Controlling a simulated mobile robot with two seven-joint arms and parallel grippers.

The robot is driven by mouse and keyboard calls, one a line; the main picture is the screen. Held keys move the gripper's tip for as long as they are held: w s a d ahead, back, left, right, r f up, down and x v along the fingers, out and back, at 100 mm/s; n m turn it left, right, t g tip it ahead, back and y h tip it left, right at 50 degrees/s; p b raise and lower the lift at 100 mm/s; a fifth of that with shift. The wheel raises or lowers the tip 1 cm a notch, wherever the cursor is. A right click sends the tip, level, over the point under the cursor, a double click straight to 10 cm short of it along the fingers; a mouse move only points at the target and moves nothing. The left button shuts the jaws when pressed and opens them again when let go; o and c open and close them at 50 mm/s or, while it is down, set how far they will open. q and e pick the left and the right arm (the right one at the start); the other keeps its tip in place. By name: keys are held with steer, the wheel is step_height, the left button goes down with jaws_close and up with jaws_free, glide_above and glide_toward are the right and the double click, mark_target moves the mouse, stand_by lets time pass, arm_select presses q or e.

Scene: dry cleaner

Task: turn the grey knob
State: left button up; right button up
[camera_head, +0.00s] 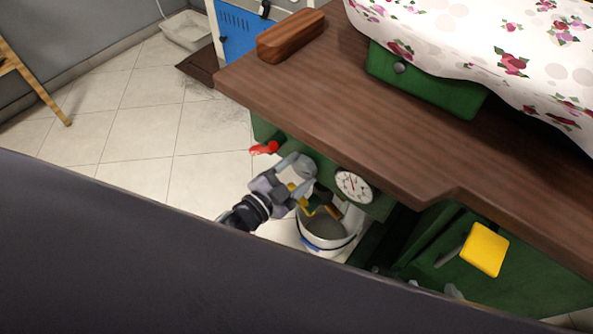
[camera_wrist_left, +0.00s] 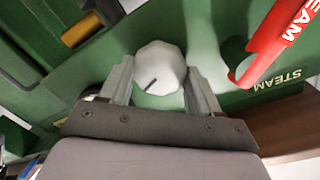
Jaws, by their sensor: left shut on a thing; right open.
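The grey knob (camera_wrist_left: 160,66) sits on the green machine's front panel. It is pale, many-sided, with a dark slanted mark on its face. My left gripper (camera_wrist_left: 158,80) is shut on the knob, one finger on each side of it. In the head view my left gripper (camera_head: 304,170) reaches to the panel under the wooden top, between a red lever and a round gauge, and hides the knob. A small grey tip (camera_head: 453,291), seemingly my right gripper, shows at the lower right, mostly hidden and away from the knob.
The red lever (camera_wrist_left: 280,40) is close beside the knob; it also shows in the head view (camera_head: 265,148). The gauge (camera_head: 353,185) is to the right. A white bucket (camera_head: 326,245) stands below. The wooden top (camera_head: 330,100) overhangs the panel. A yellow pad (camera_head: 484,249) is further right.

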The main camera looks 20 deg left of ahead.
arm_select(q)
steer(key=o, duration=1.1)
steer(key=shift+c, duration=0.2)
steer(key=p+v, duration=0.1)
steer(key=v, duration=0.6)
steer(key=shift+s, duration=0.2)
